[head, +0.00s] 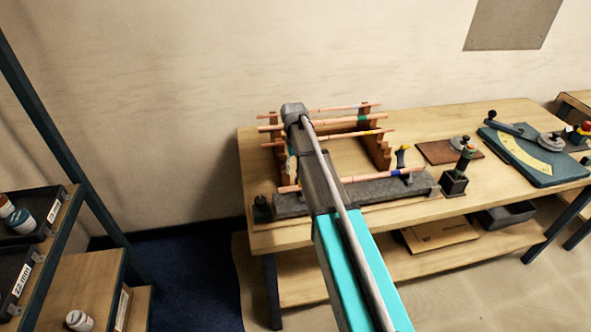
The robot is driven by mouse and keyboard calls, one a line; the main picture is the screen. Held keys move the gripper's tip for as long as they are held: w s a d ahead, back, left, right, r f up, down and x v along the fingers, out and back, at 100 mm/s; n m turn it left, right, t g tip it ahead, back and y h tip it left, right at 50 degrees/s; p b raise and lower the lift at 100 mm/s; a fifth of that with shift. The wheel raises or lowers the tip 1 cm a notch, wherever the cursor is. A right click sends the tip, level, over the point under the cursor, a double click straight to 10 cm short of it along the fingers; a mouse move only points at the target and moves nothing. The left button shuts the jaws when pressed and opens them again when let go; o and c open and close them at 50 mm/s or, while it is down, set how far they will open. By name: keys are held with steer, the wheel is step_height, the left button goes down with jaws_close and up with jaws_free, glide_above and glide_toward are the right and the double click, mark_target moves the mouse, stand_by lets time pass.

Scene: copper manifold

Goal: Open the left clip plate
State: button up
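A long grey stone-like base (375,190) lies along the front of the bench, with a copper tube (362,178) held just above it. A small dark fitting (408,177) sits at the tube's right part. I cannot make out the left clip plate; my arm crosses in front of the left part of the base and tube. My arm reaches over the bench, and its far joint stands before the tube rack. My gripper does not show and seems hidden behind the arm.
A wooden rack (377,150) holds several copper tubes behind the base. A dark block with a tool (454,182), a brown board (440,152) and a teal bending plate (530,155) stand to the right on the wooden bench (490,202). A bin shelf (60,225) is at left.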

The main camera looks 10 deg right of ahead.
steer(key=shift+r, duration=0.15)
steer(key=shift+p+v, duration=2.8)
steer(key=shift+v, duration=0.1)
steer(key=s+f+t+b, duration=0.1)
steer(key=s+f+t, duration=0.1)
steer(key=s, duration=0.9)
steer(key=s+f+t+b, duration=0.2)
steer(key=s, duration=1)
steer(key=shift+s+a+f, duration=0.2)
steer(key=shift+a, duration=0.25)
